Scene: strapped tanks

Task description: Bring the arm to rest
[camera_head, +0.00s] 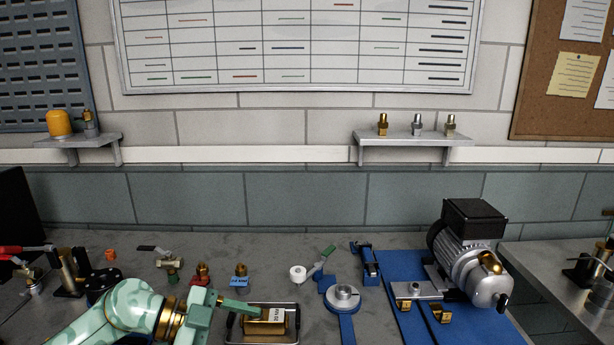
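My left arm (130,308), pale green marbled with gold rings, comes in from the bottom left. Its green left gripper (238,308) is low over the bench, at the left edge of a brass block (264,322) with a white label. The other finger is not clear, so I cannot tell whether the gripper is open or touches the block. My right gripper is not in view.
A side bench (560,275) stands right.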

